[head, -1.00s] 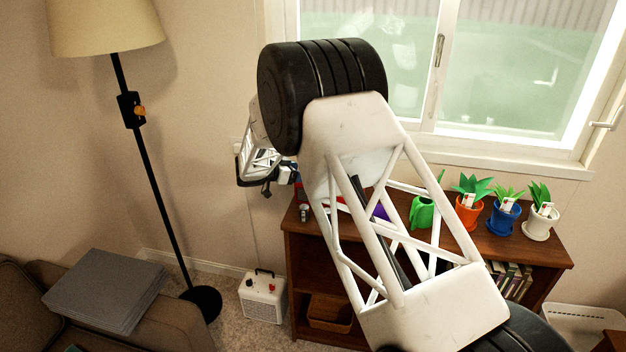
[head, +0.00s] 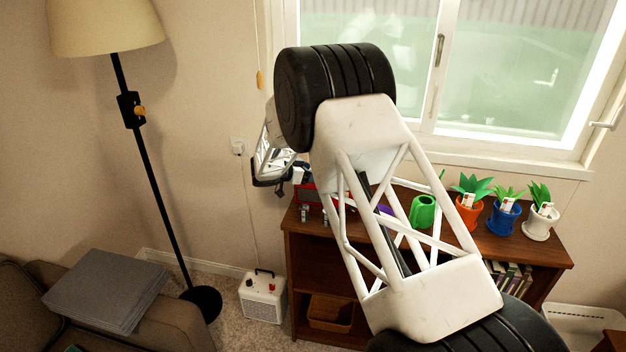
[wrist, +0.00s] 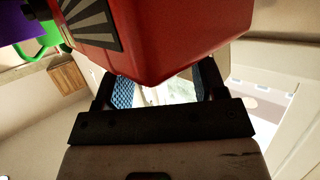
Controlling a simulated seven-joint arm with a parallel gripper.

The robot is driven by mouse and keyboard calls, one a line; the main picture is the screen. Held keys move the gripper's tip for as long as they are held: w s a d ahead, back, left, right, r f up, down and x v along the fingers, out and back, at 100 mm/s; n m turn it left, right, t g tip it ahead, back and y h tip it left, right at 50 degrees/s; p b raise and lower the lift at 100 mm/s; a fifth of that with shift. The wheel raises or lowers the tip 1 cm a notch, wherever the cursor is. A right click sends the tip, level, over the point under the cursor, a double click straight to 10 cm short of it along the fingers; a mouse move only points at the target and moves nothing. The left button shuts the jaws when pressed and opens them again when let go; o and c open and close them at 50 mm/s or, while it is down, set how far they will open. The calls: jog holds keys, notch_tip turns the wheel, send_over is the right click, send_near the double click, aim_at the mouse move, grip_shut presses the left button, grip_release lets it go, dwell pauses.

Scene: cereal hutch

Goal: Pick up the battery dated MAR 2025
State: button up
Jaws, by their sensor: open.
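Two small grey and dark upright objects, possibly batteries, stand at the left end of the brown shelf top in the head view: one at the front left (head: 304,213) and one beside my arm (head: 325,217). They are too small for any date to be read. My gripper (wrist: 165,88) is open in the wrist view, its blue-padded fingers apart with nothing seen held between them. In the head view it is above the shelf's left end, partly hidden by my arm. No battery can be made out in the wrist view.
A red box with a grille (wrist: 180,30) looms close to my fingers in the wrist view. A green watering can (head: 422,211) and orange (head: 468,212), blue (head: 502,219) and white (head: 539,224) plant pots stand along the shelf top (head: 450,238). The window is behind.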

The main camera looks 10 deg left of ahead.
jog(key=shift+c, duration=0.4)
jog(key=c, duration=1)
jog(key=shift+r, duration=0.1)
notch_tip(320, 180, up, 18)
jog(key=shift+f, duration=0.1)
dwell(0.6)
